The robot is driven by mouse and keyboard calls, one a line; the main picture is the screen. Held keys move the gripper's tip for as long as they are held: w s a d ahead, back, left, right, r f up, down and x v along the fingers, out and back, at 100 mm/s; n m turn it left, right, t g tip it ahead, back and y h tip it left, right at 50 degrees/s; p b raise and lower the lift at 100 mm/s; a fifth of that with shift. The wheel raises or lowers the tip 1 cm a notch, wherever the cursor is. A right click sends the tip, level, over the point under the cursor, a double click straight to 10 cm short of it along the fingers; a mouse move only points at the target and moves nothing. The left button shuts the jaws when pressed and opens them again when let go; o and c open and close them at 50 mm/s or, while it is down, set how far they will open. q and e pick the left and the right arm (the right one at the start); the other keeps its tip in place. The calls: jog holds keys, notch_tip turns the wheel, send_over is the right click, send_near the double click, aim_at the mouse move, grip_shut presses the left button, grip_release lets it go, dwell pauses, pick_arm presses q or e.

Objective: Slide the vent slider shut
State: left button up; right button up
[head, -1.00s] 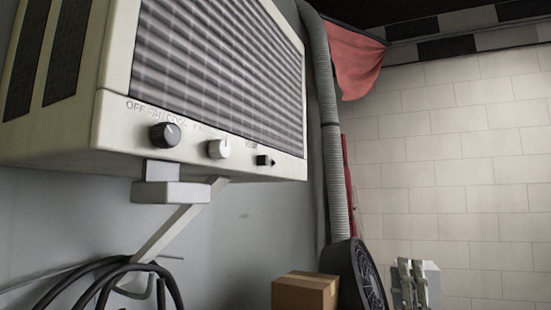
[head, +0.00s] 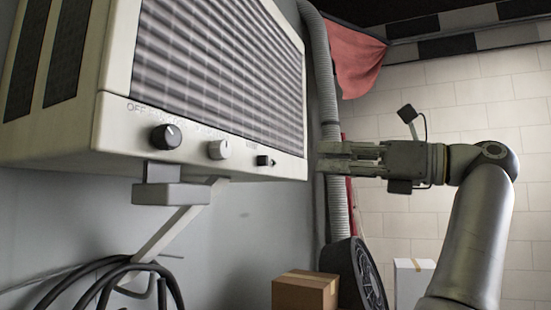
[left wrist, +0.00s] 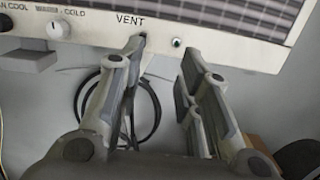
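The vent slider (head: 262,160) is a small black block on the lower front strip of the cream air-conditioner unit (head: 210,152), right of the white knob. In the left wrist view the printed word VENT marks this spot, and a fingertip partly covers the dark slider (left wrist: 144,36). My left gripper (head: 321,158) points left at the unit's right end in the head view. In the left wrist view its two fingers (left wrist: 163,54) are apart with nothing between them, just before the strip; contact cannot be told. My right gripper is not in view.
A black knob (head: 166,135) and a white knob (head: 218,149) sit left of the slider. A small round part (left wrist: 178,43) is to its right. A bracket (head: 171,193) and coiled black cables (head: 125,275) are below. A grey hose (head: 337,200) runs behind my gripper.

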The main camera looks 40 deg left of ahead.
aim_at(268, 159)
pick_arm(q)
jog(key=shift+n+h, duration=0.4)
jog(key=shift+h, duration=0.2)
jog(key=x, duration=0.3)
jog(key=s+x, duration=0.1)
jog(key=x, duration=0.3)
jog(key=s+x, duration=0.1)
jog(key=x, duration=0.2)
jog(key=shift+s+d+r, duration=0.1)
jog(key=shift+d+r, duration=0.05)
jog(key=shift+c, duration=0.5)
grip_shut()
